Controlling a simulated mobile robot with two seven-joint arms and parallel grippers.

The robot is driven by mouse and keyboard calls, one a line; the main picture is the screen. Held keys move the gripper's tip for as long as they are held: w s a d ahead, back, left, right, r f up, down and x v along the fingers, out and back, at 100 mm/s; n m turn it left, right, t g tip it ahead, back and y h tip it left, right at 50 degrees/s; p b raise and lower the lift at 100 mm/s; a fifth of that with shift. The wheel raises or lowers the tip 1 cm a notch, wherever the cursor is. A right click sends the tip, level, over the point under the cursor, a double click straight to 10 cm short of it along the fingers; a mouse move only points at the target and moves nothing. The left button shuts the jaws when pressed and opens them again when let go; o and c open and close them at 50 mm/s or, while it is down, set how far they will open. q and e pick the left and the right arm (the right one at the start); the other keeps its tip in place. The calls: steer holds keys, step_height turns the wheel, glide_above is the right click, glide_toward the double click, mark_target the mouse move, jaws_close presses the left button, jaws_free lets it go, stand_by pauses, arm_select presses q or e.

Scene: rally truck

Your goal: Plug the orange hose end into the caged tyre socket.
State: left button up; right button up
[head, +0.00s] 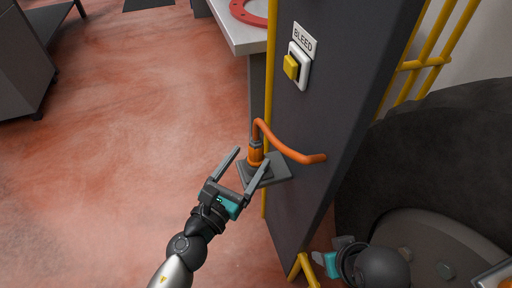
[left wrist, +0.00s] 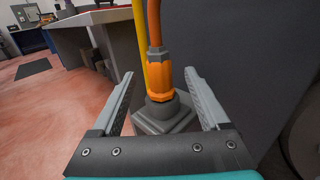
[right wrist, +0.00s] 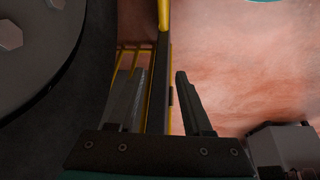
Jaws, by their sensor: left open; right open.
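The orange hose end (head: 256,153) stands upright in a grey holder (head: 272,172) on the side of the dark panel. Its orange hose (head: 288,151) bends over into the panel. My left gripper (head: 247,164) is open, with its fingers reaching toward the hose end. In the left wrist view the hose end (left wrist: 159,83) stands between the two open fingers (left wrist: 160,95), apart from both. My right gripper (right wrist: 157,90) is open and empty, beside yellow bars at the panel's foot. A big black tyre (head: 440,150) stands at the right. I cannot make out the tyre socket.
A dark panel (head: 330,100) carries a yellow switch (head: 291,67) under a BLEED label (head: 303,38). Yellow bars (head: 428,50) run behind it. A light bench (head: 240,28) with a red ring (head: 250,12) is at the back.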

mark_target(261, 140)
arm_select(q)
steer(key=shift+x, duration=1.4)
steer(key=x, duration=0.4)
steer(key=shift+r+p, duration=0.2)
steer(key=shift+p, duration=0.2)
steer(key=shift+w+d, duration=0.15)
steer(key=shift+w, duration=0.3)
arm_select(e)
step_height(261, 140, down, 2)
steer(key=shift+f, duration=0.15)
arm_select(q)
steer(key=shift+c, duration=0.3)
jaws_close()
